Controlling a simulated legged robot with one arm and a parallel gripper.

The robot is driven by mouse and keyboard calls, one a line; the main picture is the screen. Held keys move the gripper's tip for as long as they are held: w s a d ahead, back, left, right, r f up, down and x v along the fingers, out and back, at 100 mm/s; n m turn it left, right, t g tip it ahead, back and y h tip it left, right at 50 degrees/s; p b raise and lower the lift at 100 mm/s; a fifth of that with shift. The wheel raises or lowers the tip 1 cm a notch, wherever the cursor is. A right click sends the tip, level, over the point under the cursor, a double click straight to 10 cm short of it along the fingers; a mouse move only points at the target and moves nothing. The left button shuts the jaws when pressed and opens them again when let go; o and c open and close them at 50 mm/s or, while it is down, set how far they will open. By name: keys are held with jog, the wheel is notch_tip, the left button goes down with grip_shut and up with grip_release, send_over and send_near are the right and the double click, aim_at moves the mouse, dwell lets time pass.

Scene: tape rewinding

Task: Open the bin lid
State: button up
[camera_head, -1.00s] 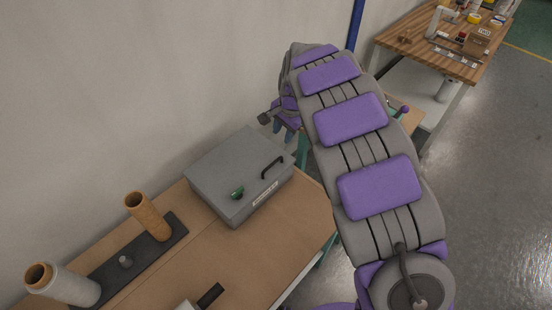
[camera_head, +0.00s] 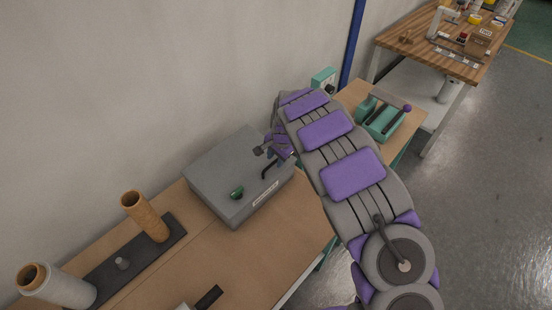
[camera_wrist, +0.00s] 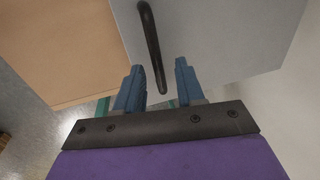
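The grey bin (camera_head: 222,205) stands on the brown workbench with its flat lid (camera_head: 220,165) closed. A black bar handle (camera_head: 270,166) is on the lid's right side, and it also shows in the wrist view (camera_wrist: 151,45). A small green item (camera_head: 237,192) sits near the lid's front edge. My gripper (camera_head: 265,150) is over the lid's right part, close to the handle. In the wrist view my gripper (camera_wrist: 158,80) is open, and the near end of the handle lies between its two blue fingers. I cannot tell whether they touch it.
A dark base plate (camera_head: 105,275) with a cardboard tube (camera_head: 147,215) and a white roll (camera_head: 65,288) stands left of the bin. A teal device (camera_head: 380,118) is on a table at the right. The wall is close behind the bin.

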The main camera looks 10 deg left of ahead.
grip_shut()
dwell(0.4)
dwell(0.4)
